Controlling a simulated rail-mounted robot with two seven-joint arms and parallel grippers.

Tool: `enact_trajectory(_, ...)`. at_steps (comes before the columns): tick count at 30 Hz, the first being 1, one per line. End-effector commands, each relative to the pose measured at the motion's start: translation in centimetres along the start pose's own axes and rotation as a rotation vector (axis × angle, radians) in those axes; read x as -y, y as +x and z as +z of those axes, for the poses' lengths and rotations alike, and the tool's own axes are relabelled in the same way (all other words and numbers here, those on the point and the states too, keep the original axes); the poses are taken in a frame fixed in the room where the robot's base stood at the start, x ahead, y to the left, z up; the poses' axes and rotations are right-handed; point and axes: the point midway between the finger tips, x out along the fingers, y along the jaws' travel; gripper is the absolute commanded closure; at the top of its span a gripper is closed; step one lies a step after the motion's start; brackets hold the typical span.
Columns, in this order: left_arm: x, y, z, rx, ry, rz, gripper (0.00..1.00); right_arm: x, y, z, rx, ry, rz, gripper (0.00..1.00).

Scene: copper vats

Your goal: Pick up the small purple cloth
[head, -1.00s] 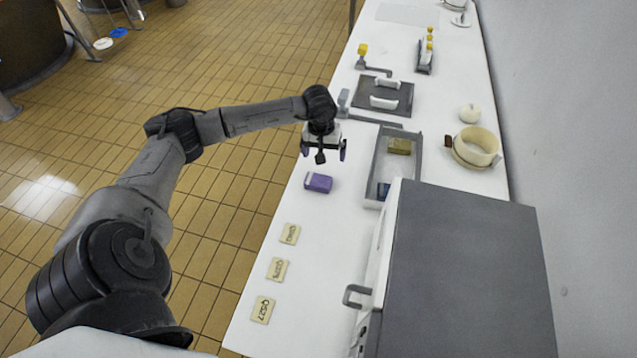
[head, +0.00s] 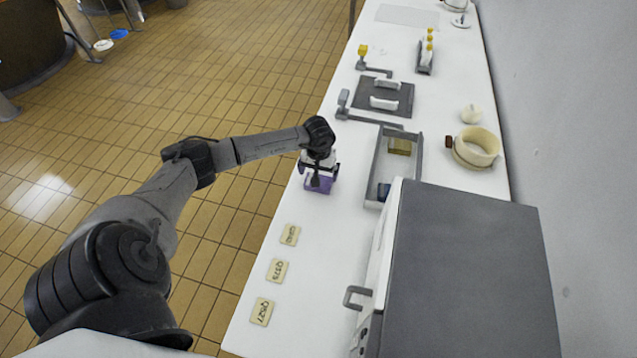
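The small purple cloth (head: 319,187) is a folded, block-like purple piece on the white counter, left of the grey tray. My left gripper (head: 318,172) is directly over it, pointing down. Its fingers are apart, one toward each side of the cloth, and the gripper hides the cloth's upper part. I cannot tell whether the fingers touch it. My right gripper is not in view.
The grey tray (head: 370,170) holds a yellowish block (head: 400,146) and a dark blue item (head: 384,191). A large grey-topped box (head: 465,270) stands at the near right. Several labelled tags lie along the counter's left edge.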

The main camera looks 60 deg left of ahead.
Motion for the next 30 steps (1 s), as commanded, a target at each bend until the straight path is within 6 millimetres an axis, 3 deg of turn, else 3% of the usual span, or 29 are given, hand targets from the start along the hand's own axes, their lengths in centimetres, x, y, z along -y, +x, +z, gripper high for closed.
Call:
enact_trajectory(7,-0.2,3.0,-0.1,0.002,-0.001,0.002,0.00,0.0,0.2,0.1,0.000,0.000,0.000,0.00)
enact_trajectory(18,-0.1,3.6,-0.1,0.000,0.001,0.001,0.01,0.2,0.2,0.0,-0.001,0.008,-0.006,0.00)
enact_trajectory(28,-0.1,3.5,-0.1,0.000,0.001,0.001,0.33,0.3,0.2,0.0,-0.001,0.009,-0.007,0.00)
enact_trajectory(30,-0.1,3.5,-0.1,0.000,0.001,0.001,0.33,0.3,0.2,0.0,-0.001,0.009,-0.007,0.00)
